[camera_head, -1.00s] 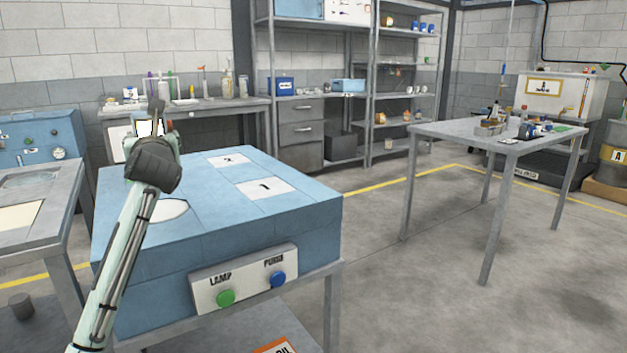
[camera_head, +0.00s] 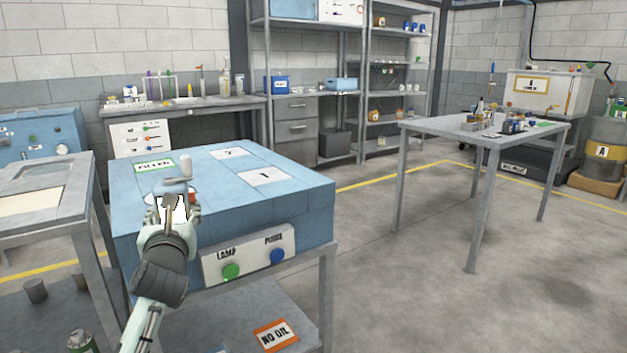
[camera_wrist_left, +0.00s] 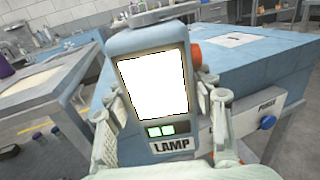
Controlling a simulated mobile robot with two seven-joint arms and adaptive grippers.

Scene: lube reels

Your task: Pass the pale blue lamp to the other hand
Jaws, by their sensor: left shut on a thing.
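The pale blue lamp (camera_wrist_left: 187,90) is upright in the left wrist view, with a bright white panel, two small green-lit windows and a LAMP label. My left gripper (camera_wrist_left: 160,112) is shut on it, with fingers at both sides of its body. In the head view the lamp's bright panel (camera_head: 172,208) shows between the fingers of my left gripper (camera_head: 172,216), in front of the blue bench's left part. Part of the lamp is hidden by the gripper there. My right gripper is in neither view.
The blue bench (camera_head: 225,195) has white pads marked 1 (camera_head: 268,177) and 2, and a FILTER label (camera_head: 154,167). Its front panel carries a green button (camera_head: 231,271) and a blue button (camera_head: 278,257). A grey table (camera_head: 425,125) with small items stands right, with open floor between.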

